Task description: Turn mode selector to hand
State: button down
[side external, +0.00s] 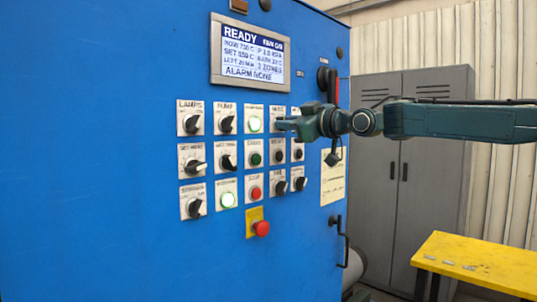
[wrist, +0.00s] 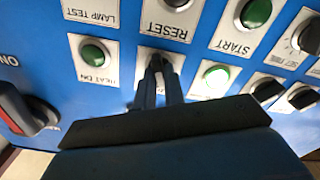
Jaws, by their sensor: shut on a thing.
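My gripper (side external: 284,124) is at the fourth control of the panel's top row. In the wrist view, my gripper (wrist: 158,72) has its two dark fingers close together around the knob there, shut on it. I take this control for the mode selector; its small white label plate (side external: 278,110) is too blurred to read surely. Its plate also shows beside the fingers in the wrist view (wrist: 143,56). The fingers cover most of the knob, so I cannot tell which position it points to.
A lit green button (wrist: 215,76) and a green HEAT ON button (wrist: 94,52) flank the selector closely. The RESET button (wrist: 174,6) is in the adjoining row. A red emergency button (side external: 261,228) sits lower. A yellow table (side external: 480,255) stands at right.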

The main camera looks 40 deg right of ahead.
jog(key=shift+n, duration=0.5)
jog(key=c, duration=1.5)
grip_release()
jog(key=shift+s, duration=0.15)
jog(key=shift+s, duration=6.75)
